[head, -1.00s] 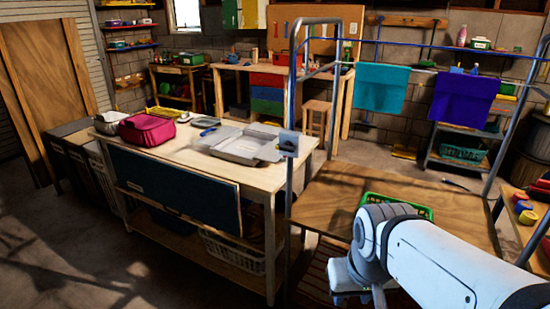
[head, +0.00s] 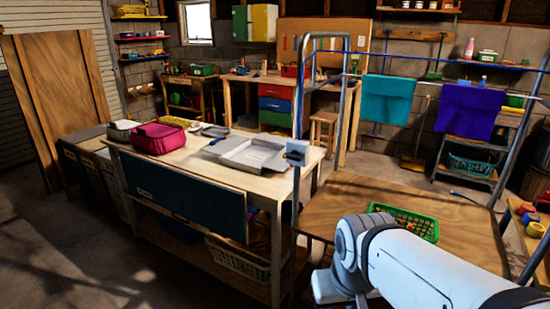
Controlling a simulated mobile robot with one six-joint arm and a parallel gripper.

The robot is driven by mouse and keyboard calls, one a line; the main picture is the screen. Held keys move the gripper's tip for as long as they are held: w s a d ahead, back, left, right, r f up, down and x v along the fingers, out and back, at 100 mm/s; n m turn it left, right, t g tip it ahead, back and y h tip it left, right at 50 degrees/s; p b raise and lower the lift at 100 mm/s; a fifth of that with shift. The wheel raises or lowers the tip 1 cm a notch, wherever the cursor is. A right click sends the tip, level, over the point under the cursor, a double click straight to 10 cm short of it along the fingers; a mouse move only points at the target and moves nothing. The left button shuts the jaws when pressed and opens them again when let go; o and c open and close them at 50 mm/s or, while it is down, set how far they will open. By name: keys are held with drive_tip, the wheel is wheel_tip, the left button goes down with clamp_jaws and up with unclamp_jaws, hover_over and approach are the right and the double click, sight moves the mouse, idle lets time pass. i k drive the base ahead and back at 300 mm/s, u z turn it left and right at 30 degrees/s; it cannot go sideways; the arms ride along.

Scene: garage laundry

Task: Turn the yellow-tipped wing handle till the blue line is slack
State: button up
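The blue line (head: 428,58) runs across the upper right of the head view, from the left metal post (head: 299,200) towards the right one. It looks nearly straight. A teal towel (head: 388,98) and a purple towel (head: 467,110) hang there. A small pale blue-grey plate or box (head: 297,152) is on the left post; its details are too small to tell. I cannot make out a yellow-tipped wing handle. My white arm comes in from the lower right, below the line and towels. My gripper's fingertips do not show.
A wooden board (head: 350,205) lies between the posts, with a green basket (head: 420,224) on it, partly behind my arm. A long table (head: 190,160) with a pink bag (head: 158,139) and a grey tray (head: 255,155) stands left. Bare floor shows at lower left.

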sight(294, 156)
drive_tip(key=z, duration=0.05)
drive_tip(key=i, duration=0.95)
drive_tip(key=u, duration=0.1)
